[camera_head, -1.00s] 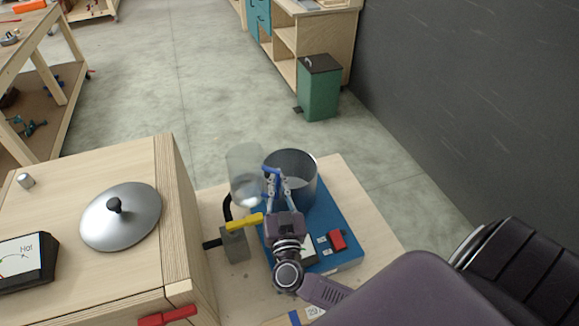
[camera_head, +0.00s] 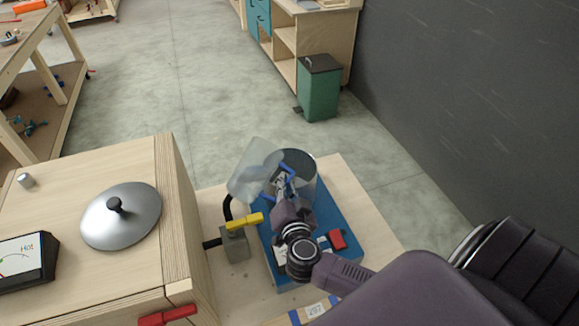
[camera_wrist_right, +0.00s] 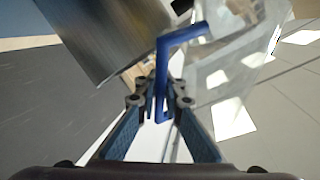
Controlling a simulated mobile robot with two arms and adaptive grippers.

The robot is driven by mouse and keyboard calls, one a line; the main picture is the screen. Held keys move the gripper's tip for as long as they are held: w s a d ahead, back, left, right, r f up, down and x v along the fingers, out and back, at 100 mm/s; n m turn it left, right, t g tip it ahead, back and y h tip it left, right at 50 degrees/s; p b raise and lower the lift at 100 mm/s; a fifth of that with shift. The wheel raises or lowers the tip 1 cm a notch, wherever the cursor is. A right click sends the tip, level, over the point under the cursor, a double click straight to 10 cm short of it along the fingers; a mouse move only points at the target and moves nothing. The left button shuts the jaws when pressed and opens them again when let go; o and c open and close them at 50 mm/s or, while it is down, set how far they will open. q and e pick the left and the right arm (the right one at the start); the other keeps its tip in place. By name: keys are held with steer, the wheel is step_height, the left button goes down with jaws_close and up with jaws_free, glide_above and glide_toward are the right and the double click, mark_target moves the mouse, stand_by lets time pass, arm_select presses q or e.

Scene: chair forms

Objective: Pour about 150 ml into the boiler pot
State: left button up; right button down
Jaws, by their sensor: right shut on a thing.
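The metal boiler pot (camera_head: 309,184) stands on a blue base (camera_head: 345,222). A clear jug (camera_head: 250,174) with a blue handle is held tilted at the pot's left, its upper end leaning right toward the pot opening. Some clear liquid seems to show inside the jug; I cannot tell whether any flows out. My right gripper (camera_head: 284,186) is shut on the jug's handle. In the right wrist view the fingers (camera_wrist_right: 161,105) grip the blue handle (camera_wrist_right: 166,62), with the jug (camera_wrist_right: 232,75) at right and the pot (camera_wrist_right: 95,38) at upper left. My left gripper is out of view.
A yellow-handled valve (camera_head: 244,222) on a grey block stands left of the blue base. A red switch (camera_head: 337,239) is on the base. A wooden box (camera_head: 120,280) at left carries a metal lid (camera_head: 135,222) and a gauge marked "Hot" (camera_head: 22,262).

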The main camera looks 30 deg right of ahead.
steer(key=shift+a+r+m+g+y, duration=0.2)
steer(key=shift+a+m+y, duration=0.1)
steer(key=shift+m+y, duration=0.25)
steer(key=shift+a+r+m+g+y, duration=0.1)
steer(key=shift+a+m+g+y, duration=0.2)
steer(key=shift+m, duration=0.45)
steer(key=shift+y, duration=0.25)
